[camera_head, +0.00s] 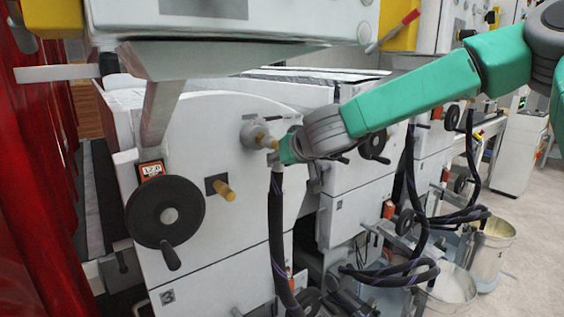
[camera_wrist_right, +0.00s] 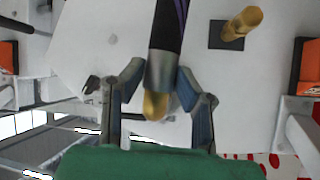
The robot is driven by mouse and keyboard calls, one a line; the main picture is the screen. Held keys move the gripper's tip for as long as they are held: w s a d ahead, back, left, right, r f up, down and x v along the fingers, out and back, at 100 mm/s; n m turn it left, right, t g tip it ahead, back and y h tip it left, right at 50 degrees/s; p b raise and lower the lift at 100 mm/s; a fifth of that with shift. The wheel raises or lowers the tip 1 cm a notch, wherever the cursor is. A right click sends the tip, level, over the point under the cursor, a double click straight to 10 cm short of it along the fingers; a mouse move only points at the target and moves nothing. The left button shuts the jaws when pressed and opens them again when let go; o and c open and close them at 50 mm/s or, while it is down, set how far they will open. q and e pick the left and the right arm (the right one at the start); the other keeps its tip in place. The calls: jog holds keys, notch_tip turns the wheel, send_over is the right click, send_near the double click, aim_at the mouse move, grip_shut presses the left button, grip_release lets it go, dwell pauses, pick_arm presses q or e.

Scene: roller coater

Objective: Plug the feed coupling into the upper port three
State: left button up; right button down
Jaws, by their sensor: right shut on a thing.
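My right gripper (camera_wrist_right: 158,92) is shut on the feed coupling (camera_wrist_right: 160,70), a grey metal collar with a brass tip. Its dark hose with a purple stripe shows in the wrist view and hangs down below the gripper in the head view (camera_head: 277,225). The right gripper (camera_head: 282,155) is close to the white machine's face. A brass port (camera_head: 223,189) on a dark square plate is lower left of it, free of any hose; it also shows in the wrist view (camera_wrist_right: 241,24). A grey round fitting (camera_head: 252,132) is just beside the gripper. I cannot tell port numbers. My left gripper is out of view.
A black handwheel (camera_head: 165,212) with a crank sticks out at the left, below an orange counter (camera_head: 151,170). Dark hoses (camera_head: 400,272) and buckets (camera_head: 452,290) are at the lower right. A red curtain (camera_head: 35,200) borders the left.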

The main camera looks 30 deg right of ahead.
jog(key=shift+w+r, duration=0.1)
jog(key=shift+w, duration=0.2)
jog(key=c, duration=1.1)
grip_release()
jog(key=shift+s, duration=0.1)
jog(key=shift+v, duration=5.85)
